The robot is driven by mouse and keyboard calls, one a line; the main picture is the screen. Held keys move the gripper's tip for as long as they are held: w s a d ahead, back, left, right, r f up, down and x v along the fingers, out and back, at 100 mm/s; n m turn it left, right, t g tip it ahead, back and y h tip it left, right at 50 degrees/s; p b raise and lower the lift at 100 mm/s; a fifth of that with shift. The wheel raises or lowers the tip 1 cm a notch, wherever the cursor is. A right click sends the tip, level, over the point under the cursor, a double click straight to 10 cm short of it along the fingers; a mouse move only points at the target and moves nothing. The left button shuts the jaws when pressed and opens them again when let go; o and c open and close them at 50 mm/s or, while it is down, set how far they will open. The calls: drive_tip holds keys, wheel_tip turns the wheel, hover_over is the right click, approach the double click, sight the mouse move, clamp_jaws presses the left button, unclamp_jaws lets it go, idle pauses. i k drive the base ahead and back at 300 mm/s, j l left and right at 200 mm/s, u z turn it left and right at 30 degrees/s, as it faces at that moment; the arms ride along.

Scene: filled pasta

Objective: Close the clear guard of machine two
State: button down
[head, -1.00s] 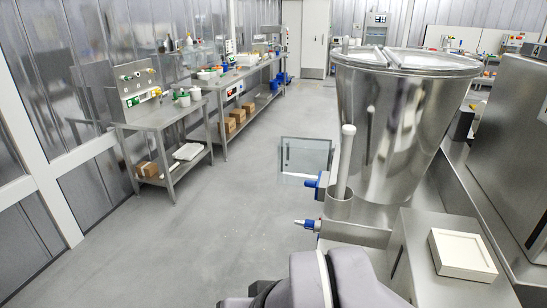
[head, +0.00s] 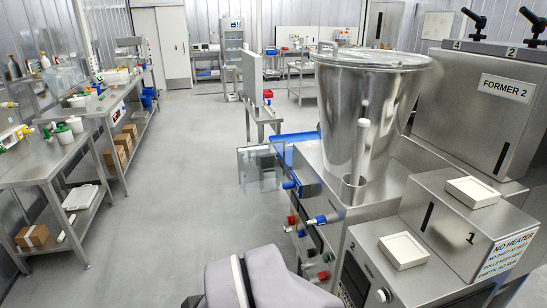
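A clear panel (head: 258,169), which looks like a guard, juts out from the left side of the machine line into the aisle. It appears swung outward; which machine it belongs to is hard to tell. Part of my grey arm shows at the bottom centre, in front of the machine's near end. My gripper's fingers are not in view, and the panel is clear of the visible arm.
Blue and red fittings (head: 300,225) stick out from the machine's left side. Steel benches (head: 45,165) with bottles and boxes line the left wall. The grey aisle floor (head: 165,220) between is clear.

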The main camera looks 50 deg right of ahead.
sight(240, 154)
drive_tip(key=i+z, duration=0.3)
drive_tip(key=i, duration=0.55)
drive_tip(key=i+j+z, duration=0.15)
drive_tip(key=i+z, duration=0.2)
drive_tip(key=i, duration=0.55)
drive_tip(key=i+z, duration=0.25)
drive_tip(key=z, duration=0.2)
drive_tip(key=i+j+z, duration=0.15)
drive_tip(key=z, duration=0.3)
drive_tip(key=i+j+z, duration=0.25)
drive_tip(key=z, duration=0.2)
drive_tip(key=i+j+z, duration=0.25)
drive_tip(key=z, duration=0.2)
drive_tip(key=i+j+z, duration=0.1)
drive_tip(key=j+z, duration=0.35)
drive_tip(key=i+j+z, duration=0.1)
drive_tip(key=j+z, duration=0.35)
drive_tip(key=i+j+z, duration=0.15)
drive_tip(key=j+z, duration=0.5)
drive_tip(key=i, duration=0.05)
